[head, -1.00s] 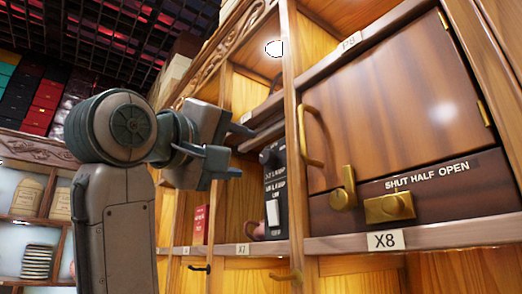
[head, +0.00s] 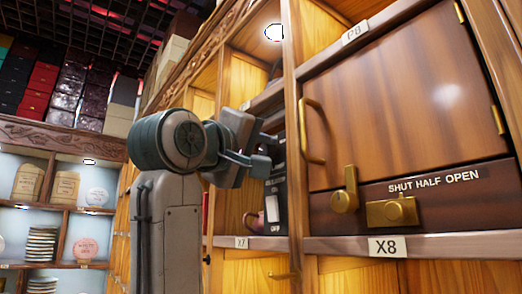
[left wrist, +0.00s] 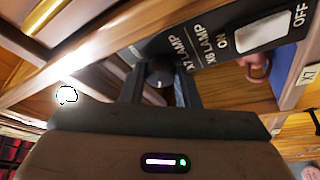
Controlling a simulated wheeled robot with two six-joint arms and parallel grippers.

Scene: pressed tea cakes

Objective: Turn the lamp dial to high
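A black lamp box (head: 274,205) stands in the cubby labelled X7, left of the wooden door. In the left wrist view its face (left wrist: 220,45) reads X7 LAMP, X8 LAMP, ON and OFF, with a white rocker switch (left wrist: 262,34). A dark round dial (left wrist: 159,75) shows between the fingers of my left gripper (left wrist: 160,88). In the head view my left gripper (head: 266,151) has its two fingertips apart, in front of the upper part of the box. I cannot tell whether the fingers touch the dial. The dial's setting is not readable. My right gripper is out of view.
To the right is a cabinet door (head: 400,110) with a brass handle (head: 312,130) and latch, over a panel reading SHUT HALF OPEN. A wooden post (head: 293,150) stands just right of the box. A pinkish rounded object (left wrist: 258,66) sits beside the box.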

